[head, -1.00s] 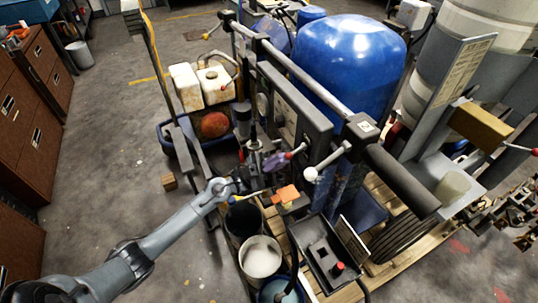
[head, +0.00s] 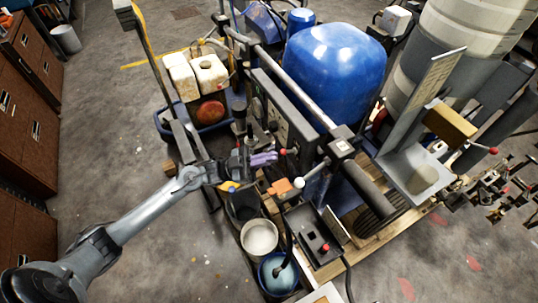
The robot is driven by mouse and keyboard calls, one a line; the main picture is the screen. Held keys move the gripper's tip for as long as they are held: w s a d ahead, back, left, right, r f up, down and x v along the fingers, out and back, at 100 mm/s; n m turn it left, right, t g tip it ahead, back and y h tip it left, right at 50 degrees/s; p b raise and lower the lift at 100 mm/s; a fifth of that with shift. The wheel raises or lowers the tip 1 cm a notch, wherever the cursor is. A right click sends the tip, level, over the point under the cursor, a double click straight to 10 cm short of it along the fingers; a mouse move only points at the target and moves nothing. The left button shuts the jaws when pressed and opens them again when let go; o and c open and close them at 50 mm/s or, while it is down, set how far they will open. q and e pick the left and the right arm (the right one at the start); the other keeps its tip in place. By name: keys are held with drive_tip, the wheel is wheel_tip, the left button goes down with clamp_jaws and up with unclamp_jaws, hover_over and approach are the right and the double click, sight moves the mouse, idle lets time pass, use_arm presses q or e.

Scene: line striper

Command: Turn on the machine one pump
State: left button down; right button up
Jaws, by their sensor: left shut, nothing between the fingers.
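The line striper machine (head: 290,112) stands in the middle of the head view, with a dark panel and a long grey bar. A small red knob (head: 283,151) sticks out at the panel's near side; I cannot tell whether it belongs to the pump. My left gripper (head: 273,158) is shut and empty, its purple-tinted fingers just left of the red knob. I cannot tell whether they touch it. A white ball-ended lever (head: 300,183) is to the right and below. My right gripper is not in view.
Near the front are a white-filled bucket (head: 259,237), a blue-rimmed bucket (head: 278,273) and a black box with a red button (head: 325,247). A blue tank (head: 335,72) stands behind. Brown drawers (head: 28,125) are at the left.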

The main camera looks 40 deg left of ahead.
use_arm(q)
drive_tip(key=b+v, duration=0.1)
drive_tip(key=v, duration=0.9)
drive_tip(key=shift+a, duration=0.2)
drive_tip(key=shift+s+r, duration=0.1)
